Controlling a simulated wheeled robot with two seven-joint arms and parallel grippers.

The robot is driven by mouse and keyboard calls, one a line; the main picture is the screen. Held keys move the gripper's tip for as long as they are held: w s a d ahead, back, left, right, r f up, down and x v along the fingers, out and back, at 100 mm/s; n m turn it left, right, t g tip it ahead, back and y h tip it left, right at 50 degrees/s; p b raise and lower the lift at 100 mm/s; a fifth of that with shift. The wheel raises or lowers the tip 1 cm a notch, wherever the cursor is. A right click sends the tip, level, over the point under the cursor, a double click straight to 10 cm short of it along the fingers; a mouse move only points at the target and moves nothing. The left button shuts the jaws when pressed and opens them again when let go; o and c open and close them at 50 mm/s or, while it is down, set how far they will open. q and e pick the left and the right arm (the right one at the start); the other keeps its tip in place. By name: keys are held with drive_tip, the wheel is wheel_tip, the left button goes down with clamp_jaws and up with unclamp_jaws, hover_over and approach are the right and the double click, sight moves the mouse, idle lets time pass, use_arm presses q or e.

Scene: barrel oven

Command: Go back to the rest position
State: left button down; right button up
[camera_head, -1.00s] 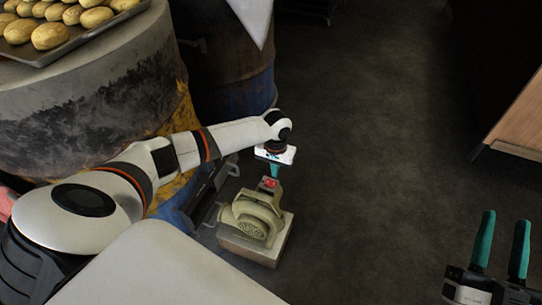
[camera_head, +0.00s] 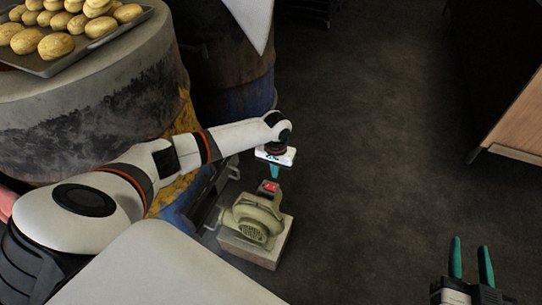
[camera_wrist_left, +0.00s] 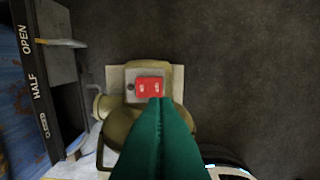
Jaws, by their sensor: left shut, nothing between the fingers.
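My left gripper (camera_head: 274,171) is shut and empty. It points down just above the red switch (camera_head: 270,187) of the beige blower (camera_head: 258,215), which sits on a pale block on the floor. In the left wrist view its closed green fingers (camera_wrist_left: 158,105) reach to the lower edge of the red rocker switch (camera_wrist_left: 150,87); I cannot tell whether they touch it. My right gripper (camera_head: 471,262) shows at the lower right, its two green fingers upright and apart, with nothing between them.
A barrel oven (camera_head: 90,110) stands at the left with a tray (camera_head: 75,57) of bread rolls on top. A blue barrel (camera_head: 248,97) is behind. A damper panel marked OPEN and HALF (camera_wrist_left: 35,80) is beside the blower. A wooden cabinet (camera_head: 520,120) is at the right. The middle floor is clear.

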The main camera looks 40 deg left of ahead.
drive_tip(key=shift+d+f, duration=0.1)
drive_tip(key=shift+f, duration=0.25)
idle(0.3)
